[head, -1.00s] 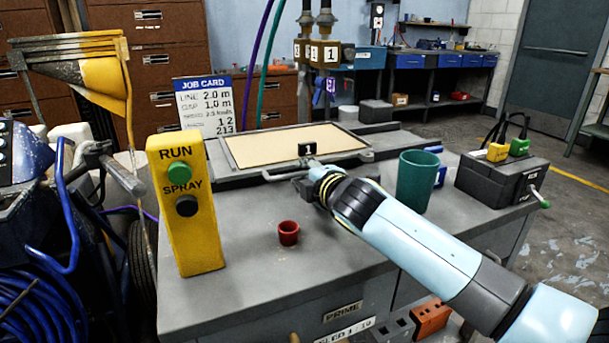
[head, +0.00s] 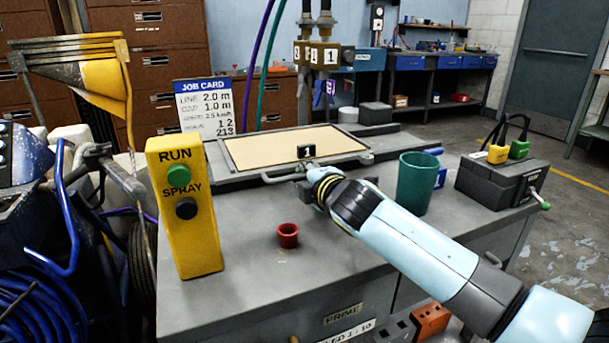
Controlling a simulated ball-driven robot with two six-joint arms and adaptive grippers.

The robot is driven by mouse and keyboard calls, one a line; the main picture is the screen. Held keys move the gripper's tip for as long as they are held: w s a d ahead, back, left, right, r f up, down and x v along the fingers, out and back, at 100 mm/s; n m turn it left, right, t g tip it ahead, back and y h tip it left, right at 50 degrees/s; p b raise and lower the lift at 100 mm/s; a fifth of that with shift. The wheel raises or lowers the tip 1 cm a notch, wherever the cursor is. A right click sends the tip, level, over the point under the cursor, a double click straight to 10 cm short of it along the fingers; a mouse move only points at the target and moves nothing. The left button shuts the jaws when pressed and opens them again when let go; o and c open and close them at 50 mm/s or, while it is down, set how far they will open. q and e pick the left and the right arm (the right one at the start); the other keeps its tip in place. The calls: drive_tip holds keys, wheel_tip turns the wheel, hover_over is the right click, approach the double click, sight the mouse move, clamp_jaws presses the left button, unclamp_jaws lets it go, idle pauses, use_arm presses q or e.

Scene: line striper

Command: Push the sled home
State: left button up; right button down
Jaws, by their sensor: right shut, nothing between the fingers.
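The sled (head: 290,146) is a flat tan panel in a grey frame, lying on the grey bench top towards the back. A metal bar handle runs along its front edge, and a black tag marked 1 (head: 306,152) stands near that edge. My right gripper (head: 306,171) is at the front edge of the sled, by the bar, shut with nothing held. Its fingertips are small and partly hidden by the wrist, so I cannot tell whether they touch the bar. My left gripper is out of view.
A yellow RUN/SPRAY post (head: 184,208) stands at the bench's left. A small red cup (head: 288,235) and a green cup (head: 416,183) stand on the bench. A black battery box (head: 502,180) is at the right. A job card (head: 205,105) stands behind. The front bench top is mostly clear.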

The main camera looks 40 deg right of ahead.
sight(291, 179)
drive_tip(key=a, duration=0.3)
drive_tip(key=shift+w+a+f+p, duration=0.1)
drive_tip(key=shift+w+a+p, duration=0.1)
drive_tip(key=shift+w+p, duration=0.15)
drive_tip(key=shift+d, duration=0.1)
drive_tip(key=c, duration=1.6)
unclamp_jaws()
drive_tip(key=shift+s, duration=0.1)
drive_tip(key=shift+c, duration=0.2)
drive_tip(key=v, duration=1.2)
